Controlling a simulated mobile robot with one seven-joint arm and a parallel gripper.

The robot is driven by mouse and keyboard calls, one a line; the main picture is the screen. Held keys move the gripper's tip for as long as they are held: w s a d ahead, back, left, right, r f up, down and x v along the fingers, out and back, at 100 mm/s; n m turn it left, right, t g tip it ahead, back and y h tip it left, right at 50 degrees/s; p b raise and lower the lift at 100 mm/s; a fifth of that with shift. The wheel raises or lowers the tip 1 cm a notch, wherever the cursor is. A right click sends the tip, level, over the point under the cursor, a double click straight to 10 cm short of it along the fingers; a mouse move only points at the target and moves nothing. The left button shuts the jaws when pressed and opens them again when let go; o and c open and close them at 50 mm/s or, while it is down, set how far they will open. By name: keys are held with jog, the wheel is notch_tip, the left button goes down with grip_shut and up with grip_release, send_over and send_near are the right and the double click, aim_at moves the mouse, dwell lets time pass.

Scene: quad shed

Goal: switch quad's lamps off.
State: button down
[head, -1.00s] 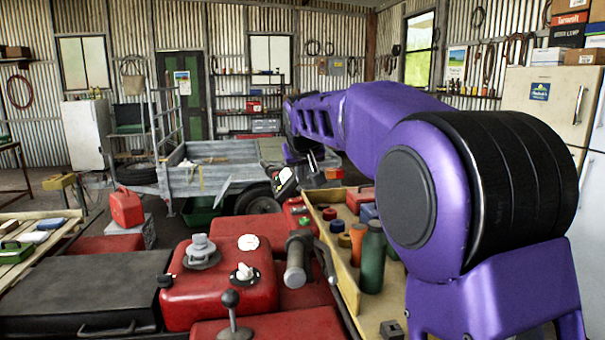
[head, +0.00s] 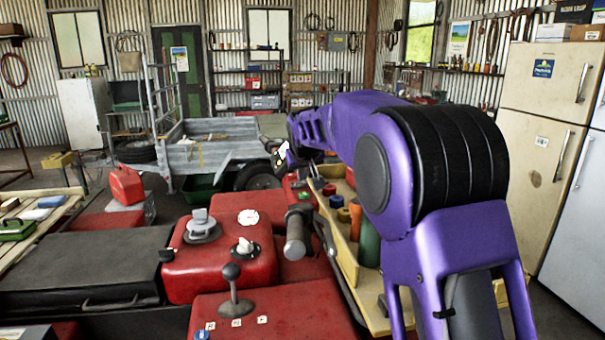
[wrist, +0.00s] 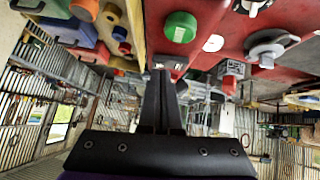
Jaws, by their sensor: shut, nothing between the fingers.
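The red quad (head: 285,310) fills the lower middle of the head view. On its red bodywork are a grey cap (head: 202,226), a round white dial (head: 248,217), a white knob (head: 245,247) and a black-knobbed lever (head: 235,302); a dark handlebar grip (head: 298,235) is beside them. In the wrist view, a round green button (wrist: 180,28) and a white dial (wrist: 213,43) sit on red bodywork. My gripper (wrist: 162,75) is shut and empty, its tips just below the green button in the picture; contact cannot be told. I cannot tell which control works the lamps, nor whether they are lit.
A wooden tray (head: 345,258) with bottles and jars stands right of the grip, partly behind my arm. A grey trailer (head: 215,150) is beyond the quad. Cream fridges (head: 545,100) stand at the right. A red fuel can (head: 126,186) is at the left.

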jog(key=shift+d+f+y, duration=0.3)
jog(key=shift+d+f, duration=0.05)
jog(key=shift+a, duration=0.15)
jog(key=shift+a+f, duration=0.1)
jog(key=shift+s+a, duration=0.2)
jog(key=shift+a, duration=0.6)
jog(key=v, duration=1.7)
jog(key=shift+d+r, duration=0.15)
jog(key=shift+r, duration=0.35)
